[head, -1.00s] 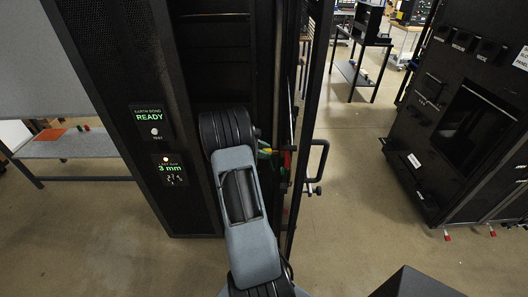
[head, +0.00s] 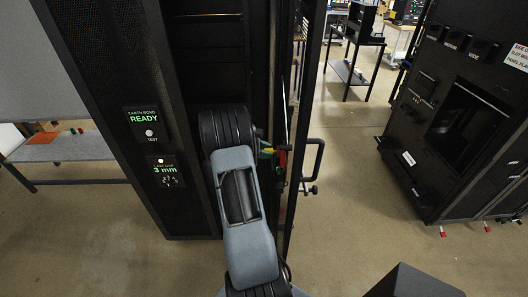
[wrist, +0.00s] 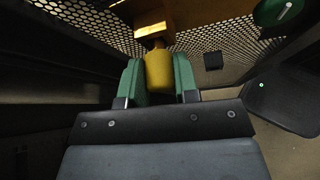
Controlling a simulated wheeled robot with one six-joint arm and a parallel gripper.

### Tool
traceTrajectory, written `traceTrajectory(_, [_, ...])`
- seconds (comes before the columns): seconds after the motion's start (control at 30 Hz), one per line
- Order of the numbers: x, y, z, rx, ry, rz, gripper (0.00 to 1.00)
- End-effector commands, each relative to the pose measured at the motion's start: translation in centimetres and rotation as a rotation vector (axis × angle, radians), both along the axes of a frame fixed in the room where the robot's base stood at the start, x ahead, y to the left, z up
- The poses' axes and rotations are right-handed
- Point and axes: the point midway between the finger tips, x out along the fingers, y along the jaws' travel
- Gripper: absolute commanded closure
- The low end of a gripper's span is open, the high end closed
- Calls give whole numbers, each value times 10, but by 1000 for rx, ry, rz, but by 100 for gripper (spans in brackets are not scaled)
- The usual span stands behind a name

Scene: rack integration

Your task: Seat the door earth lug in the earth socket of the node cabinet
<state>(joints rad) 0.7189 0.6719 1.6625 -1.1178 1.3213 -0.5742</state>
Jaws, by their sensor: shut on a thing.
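In the wrist view my gripper (wrist: 159,82) has its two green fingers on either side of a yellow sleeved piece, which I take to be the door earth lug (wrist: 158,68). The fingers are shut on it. A dark tip at its far end points toward a brass-coloured block (wrist: 153,31); I cannot tell whether they touch. The earth socket is not clearly visible. In the head view the node cabinet (head: 140,205) stands at the left, and my arm hides most of the gripper; a green bit shows beside the open door (head: 296,130).
The cabinet's earth bond panel (head: 146,122) reads READY, and the display below (head: 165,171) reads 3 mm. A door handle (head: 314,165) sticks out to the right. Another dark cabinet (head: 445,150) stands at the right, with clear floor between. Perforated mesh (wrist: 215,52) lies behind the lug.

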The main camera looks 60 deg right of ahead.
Motion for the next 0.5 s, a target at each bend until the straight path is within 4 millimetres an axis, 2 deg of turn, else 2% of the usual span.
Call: traceTrajectory(0.5, [-10,-7,0,-1,1,0,97])
